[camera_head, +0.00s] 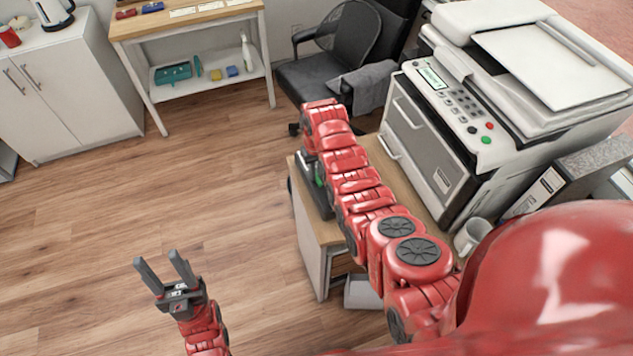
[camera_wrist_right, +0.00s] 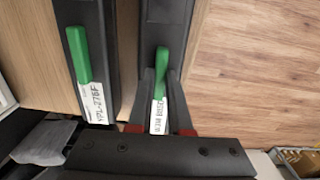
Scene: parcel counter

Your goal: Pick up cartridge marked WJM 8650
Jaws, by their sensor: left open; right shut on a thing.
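The cartridge marked WJM 8650 (camera_wrist_right: 168,22) is dark, with a green tab and a white label, in the right wrist view. The label reads WJM, with the digits partly blurred. My right gripper (camera_wrist_right: 161,76) is shut on this cartridge, its fingers on both sides near the green tab. A similar dark cartridge (camera_wrist_right: 84,20) with a green tab lies to its left, with a label like YPL-276F. In the head view my right arm hides most of the cartridges and the right gripper. My left gripper (camera_head: 157,258) is open and empty above the floor.
The cartridges are at the left edge of a wooden-topped cabinet (camera_head: 309,220), beside a large printer (camera_head: 430,150). A mug (camera_head: 471,236) and a binder (camera_head: 545,190) stand near the printer. A black chair (camera_head: 315,80) is behind. The floor at left is clear.

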